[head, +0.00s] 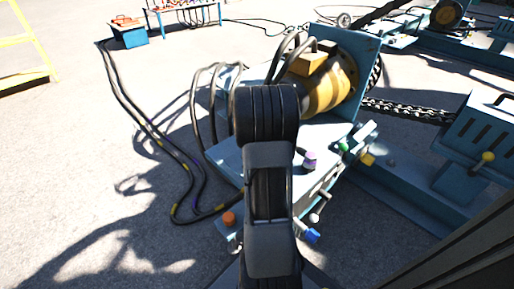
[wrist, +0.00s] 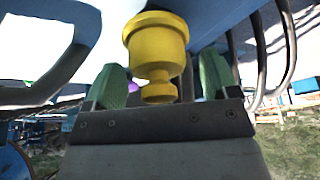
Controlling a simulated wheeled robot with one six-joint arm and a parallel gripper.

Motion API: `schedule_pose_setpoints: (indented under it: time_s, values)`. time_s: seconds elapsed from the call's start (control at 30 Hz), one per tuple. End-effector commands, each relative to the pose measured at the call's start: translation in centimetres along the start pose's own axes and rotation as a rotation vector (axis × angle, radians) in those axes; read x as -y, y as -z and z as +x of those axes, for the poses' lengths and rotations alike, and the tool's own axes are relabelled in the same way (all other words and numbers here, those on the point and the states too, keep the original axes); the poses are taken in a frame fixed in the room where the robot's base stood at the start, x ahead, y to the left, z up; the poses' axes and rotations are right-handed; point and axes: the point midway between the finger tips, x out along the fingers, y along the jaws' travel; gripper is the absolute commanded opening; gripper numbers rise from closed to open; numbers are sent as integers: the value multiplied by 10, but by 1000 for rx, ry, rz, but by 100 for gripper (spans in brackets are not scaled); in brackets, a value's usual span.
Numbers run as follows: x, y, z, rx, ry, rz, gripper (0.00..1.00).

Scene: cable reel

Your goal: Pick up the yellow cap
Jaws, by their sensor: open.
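The yellow cap (wrist: 155,42) is large in the wrist view, a wide round body with a narrower neck and a small knob toward my gripper. It sits against a pale blue surface. My gripper (wrist: 161,84) is open, with one green finger pad on each side of the cap's knob. Gaps show between the pads and the knob, and the gripper is not closed on it. In the head view my arm covers the gripper. A small yellow piece (head: 367,160) shows at the machine's right side there; I cannot tell whether it is the same cap.
A purple cap (head: 310,159), an orange cap (head: 229,219) and a blue cap (head: 312,236) are on the blue machine. A yellow drum (head: 325,88) and black hoses stand behind my arm. A chain (head: 408,109) runs right. Open pavement lies left.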

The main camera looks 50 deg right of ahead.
Motion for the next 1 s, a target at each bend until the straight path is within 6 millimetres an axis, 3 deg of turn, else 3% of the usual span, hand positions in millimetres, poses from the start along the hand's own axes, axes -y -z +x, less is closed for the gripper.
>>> schedule_pose_setpoints:
  time_s: [0.2,0.8,1.0]
  values:
    - [0,1,0,-2,0,0,81]
    - [0,1,0,-1,1,0,23]
    - [1,1,0,-2,1,-1,23]
